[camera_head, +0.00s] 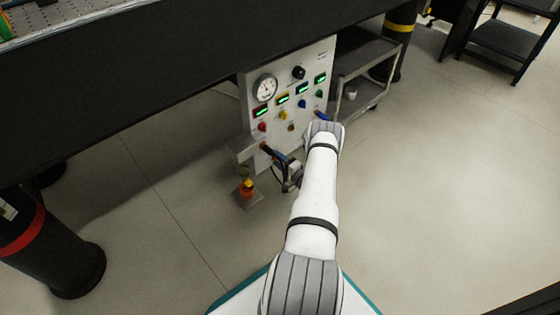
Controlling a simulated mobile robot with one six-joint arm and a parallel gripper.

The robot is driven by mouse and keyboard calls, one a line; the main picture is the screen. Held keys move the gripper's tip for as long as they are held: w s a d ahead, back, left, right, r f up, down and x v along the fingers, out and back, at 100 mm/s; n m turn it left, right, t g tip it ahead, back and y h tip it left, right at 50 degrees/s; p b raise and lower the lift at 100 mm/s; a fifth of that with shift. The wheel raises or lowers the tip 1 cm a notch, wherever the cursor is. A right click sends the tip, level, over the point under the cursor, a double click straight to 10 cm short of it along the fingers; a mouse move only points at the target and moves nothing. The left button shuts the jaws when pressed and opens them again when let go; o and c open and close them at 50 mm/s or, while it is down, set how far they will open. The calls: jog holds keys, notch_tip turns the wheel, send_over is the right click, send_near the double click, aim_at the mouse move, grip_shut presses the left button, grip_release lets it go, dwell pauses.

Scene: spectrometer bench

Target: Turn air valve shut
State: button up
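A white control panel (246,97) hangs under the dark bench, with several small coloured knobs on its face. I cannot tell surely which control is the air valve. My white arm hides the panel's lower right corner.
The panel carries a round gauge (265,87), a black knob (299,72) and green-lit displays. A small orange and yellow device (247,188) stands on a plate below left. A grey cart (365,68) stands behind right. The floor right of my arm is clear.

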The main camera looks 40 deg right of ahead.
jog(key=shift+o, duration=0.2)
jog(key=s+p, duration=0.3)
jog(key=s, duration=0.4)
jog(key=shift+s+d, duration=0.3)
jog(key=shift+s, duration=0.1)
